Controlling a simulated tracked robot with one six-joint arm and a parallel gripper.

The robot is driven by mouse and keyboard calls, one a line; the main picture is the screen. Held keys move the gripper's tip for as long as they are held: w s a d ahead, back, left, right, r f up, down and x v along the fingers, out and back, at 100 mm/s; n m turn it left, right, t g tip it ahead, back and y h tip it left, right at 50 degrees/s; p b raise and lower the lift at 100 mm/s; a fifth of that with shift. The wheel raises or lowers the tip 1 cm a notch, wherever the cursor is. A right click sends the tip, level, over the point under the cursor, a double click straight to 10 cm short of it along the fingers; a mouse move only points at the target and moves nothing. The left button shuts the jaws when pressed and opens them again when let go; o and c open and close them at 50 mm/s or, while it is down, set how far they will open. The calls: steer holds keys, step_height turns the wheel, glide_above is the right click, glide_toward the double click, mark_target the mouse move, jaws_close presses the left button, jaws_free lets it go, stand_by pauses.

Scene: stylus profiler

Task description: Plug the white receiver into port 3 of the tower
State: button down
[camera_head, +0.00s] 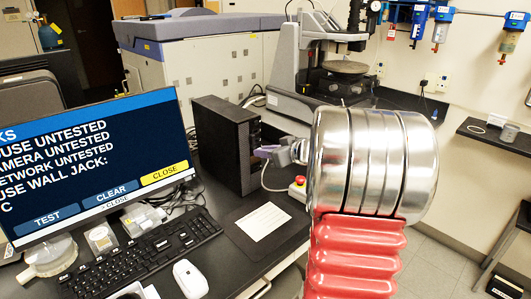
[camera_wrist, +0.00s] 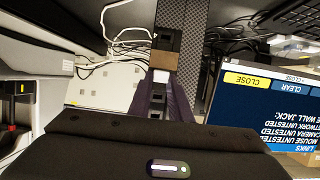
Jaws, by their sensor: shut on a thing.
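The black tower (camera_head: 228,145) stands on the dark bench right of the monitor. In the wrist view its speckled side (camera_wrist: 193,45) and narrow front edge show at top centre. My gripper (camera_head: 262,152) is close to the tower's front in the head view, with purple fingers. In the wrist view my gripper (camera_wrist: 161,84) is shut on the small white receiver (camera_wrist: 161,75), which points at the tower's front. A brownish block (camera_wrist: 164,60) lies right beyond it. I cannot tell whether the receiver touches a port. Port numbers cannot be read, and the receiver is hidden in the head view.
The monitor (camera_head: 95,150) shows "UNTESTED" lines and buttons. A keyboard (camera_head: 140,252), a white mouse (camera_head: 190,279) and a paper on a dark pad (camera_head: 263,221) lie in front. A red-topped button box (camera_head: 298,187) sits right of the tower. The profiler (camera_head: 320,60) stands behind. Loose cables hang nearby.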

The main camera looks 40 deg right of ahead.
stand_by(0.8)
steer(key=c, duration=1.5)
jaws_free()
steer(key=shift+a, duration=0.1)
steer(key=shift+c, duration=0.2)
steer(key=shift+c, duration=0.5)
steer(key=s, duration=0.7)
steer(key=v, duration=1.3)
steer(key=shift+s, duration=0.35)
